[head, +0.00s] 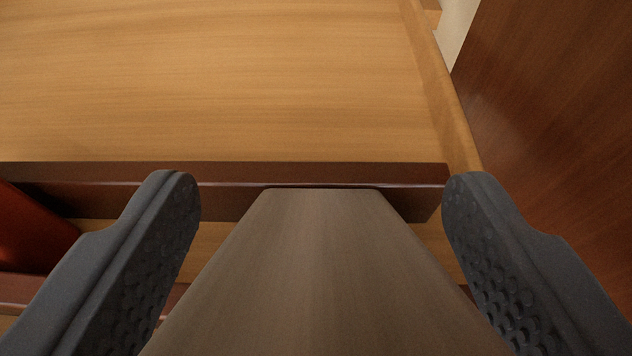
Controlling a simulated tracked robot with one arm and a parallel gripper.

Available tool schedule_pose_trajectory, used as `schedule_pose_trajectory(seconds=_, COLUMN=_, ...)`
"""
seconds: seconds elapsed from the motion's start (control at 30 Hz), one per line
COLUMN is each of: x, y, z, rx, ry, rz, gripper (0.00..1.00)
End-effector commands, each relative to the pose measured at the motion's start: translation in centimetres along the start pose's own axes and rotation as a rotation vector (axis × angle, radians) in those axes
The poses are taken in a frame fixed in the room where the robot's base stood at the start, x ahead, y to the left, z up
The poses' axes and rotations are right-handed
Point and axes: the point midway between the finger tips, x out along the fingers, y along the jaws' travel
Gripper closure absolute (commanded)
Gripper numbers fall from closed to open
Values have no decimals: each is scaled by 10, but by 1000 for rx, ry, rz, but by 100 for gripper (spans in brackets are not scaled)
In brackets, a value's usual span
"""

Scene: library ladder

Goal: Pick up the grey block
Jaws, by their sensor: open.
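The grey block (325,275), brownish-grey in this light, fills the lower middle of the head view. My gripper (321,187) is open, with one dark, dimpled finger on each side of the block. A gap shows between each fingertip and the block's far end. Lower down, I cannot tell how close the fingers are to its sides. What the block rests on is hidden.
The dark brown strip (230,175) crosses behind the block. A light wooden panel (210,75) lies beyond it, with a raised edge on its right. A dark reddish wooden surface (570,120) stands at the right. A red object (30,235) is at the left, beside the left finger.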

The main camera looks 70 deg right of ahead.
Motion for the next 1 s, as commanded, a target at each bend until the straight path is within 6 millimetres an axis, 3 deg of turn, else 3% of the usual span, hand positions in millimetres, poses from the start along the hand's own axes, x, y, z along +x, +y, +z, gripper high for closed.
schedule_pose_trajectory(seconds=0.17, x=0, y=0, z=-1, rx=0, ry=0, rz=-1, gripper=34)
schedule_pose_trajectory(seconds=0.37, x=0, y=0, z=-1, rx=0, ry=1, rz=-1, gripper=82)
schedule_pose_trajectory(seconds=0.73, x=-2, y=-1, z=-7, rx=2, ry=2, rz=-1, gripper=86)
schedule_pose_trajectory(seconds=1.0, x=-18, y=-1, z=-47, rx=4, ry=3, rz=-1, gripper=86)
